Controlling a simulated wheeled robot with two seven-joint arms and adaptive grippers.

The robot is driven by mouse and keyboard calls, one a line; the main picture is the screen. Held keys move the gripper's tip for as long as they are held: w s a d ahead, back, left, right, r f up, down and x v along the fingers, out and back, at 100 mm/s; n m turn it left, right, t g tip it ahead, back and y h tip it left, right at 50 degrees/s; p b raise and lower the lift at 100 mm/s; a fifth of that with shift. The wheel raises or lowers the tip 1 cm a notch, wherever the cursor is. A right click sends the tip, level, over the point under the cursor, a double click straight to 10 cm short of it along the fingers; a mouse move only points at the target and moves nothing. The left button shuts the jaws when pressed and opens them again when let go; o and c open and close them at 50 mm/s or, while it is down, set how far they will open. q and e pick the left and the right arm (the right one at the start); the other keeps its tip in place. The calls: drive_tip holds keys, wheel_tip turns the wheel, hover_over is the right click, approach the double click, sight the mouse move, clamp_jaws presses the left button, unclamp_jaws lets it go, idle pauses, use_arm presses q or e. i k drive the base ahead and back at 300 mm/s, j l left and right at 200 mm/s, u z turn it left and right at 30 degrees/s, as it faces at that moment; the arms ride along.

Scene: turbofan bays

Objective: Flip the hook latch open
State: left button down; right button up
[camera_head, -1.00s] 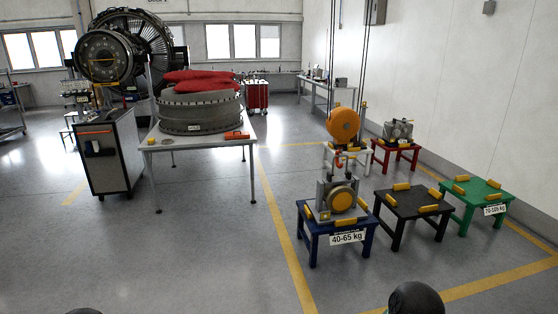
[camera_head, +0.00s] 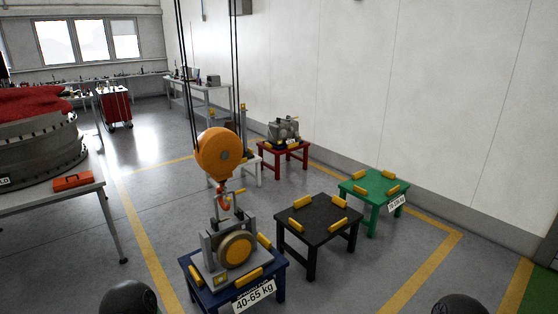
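An orange hoist block (camera_head: 220,153) hangs on dark cables near the middle of the head view. Its red hook (camera_head: 223,201) hangs below it, just above a grey metal part with a round tan face (camera_head: 236,250). That part sits on the blue table (camera_head: 204,295) labelled 40-65 kg. The hook's latch is too small to tell open from shut, and whether the hook touches the part's top frame cannot be told. Neither gripper is in view; only two dark rounded parts of mine show at the bottom edge.
A black table (camera_head: 318,221) with yellow blocks stands right of the blue one. A green table (camera_head: 373,190) and a red table (camera_head: 283,148) stand behind. A white work table (camera_head: 50,197) is at left. Yellow lines mark the floor, which is open at front right.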

sight(229, 200)
drive_tip(key=i+z, duration=0.15)
drive_tip(key=i, duration=2.3)
drive_tip(key=i+u, duration=0.1)
drive_tip(key=u, duration=0.4)
